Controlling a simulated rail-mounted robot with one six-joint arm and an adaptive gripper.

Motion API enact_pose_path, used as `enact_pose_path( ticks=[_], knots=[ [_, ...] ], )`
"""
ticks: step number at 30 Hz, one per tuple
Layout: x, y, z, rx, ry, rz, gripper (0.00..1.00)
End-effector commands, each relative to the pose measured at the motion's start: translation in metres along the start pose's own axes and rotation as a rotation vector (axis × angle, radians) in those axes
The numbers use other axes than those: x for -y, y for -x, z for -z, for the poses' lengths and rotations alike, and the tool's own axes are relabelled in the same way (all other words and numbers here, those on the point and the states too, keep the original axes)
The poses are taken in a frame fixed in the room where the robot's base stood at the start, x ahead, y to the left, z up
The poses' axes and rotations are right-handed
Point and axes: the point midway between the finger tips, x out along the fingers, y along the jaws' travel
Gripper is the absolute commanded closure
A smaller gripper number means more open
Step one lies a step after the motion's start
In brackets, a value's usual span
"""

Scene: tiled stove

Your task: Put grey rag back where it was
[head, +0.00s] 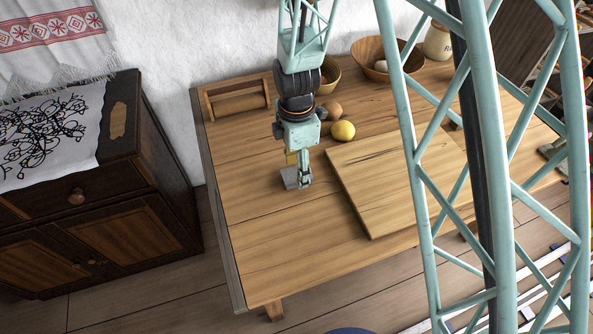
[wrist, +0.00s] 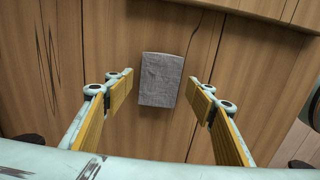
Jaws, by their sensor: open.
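The grey rag (wrist: 161,80) lies on the wooden table as a small folded block. In the wrist view it sits between and a little beyond my gripper's (wrist: 160,92) two open fingers, with clear gaps on both sides. In the head view the rag (head: 290,178) shows just left of my gripper (head: 305,184), partly hidden behind it. My gripper points down at the table, open and empty. I cannot tell its exact height above the table.
On the table (head: 260,260), a yellow fruit (head: 342,131), a brown round item (head: 331,110), bowls (head: 370,53) and a wooden holder (head: 238,97) stand behind my gripper. A cutting board (head: 375,200) lies to the right. The front left is clear. A dark cabinet (head: 150,190) stands left.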

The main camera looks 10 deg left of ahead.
Motion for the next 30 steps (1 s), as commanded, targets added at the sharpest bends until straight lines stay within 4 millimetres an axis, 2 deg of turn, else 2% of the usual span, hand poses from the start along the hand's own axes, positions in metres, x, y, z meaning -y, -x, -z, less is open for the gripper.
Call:
enact_pose_path(
  ticks=[18,24,30],
  knots=[
    [-0.001,0.08,0.0,0.0,0.0,-0.003,0.5],
    [-0.001,0.098,0.0,0.0,0.0,-0.003,0.5],
    [0.0,0.106,0.0,0.0,0.0,-0.001,0.5]
  ],
)
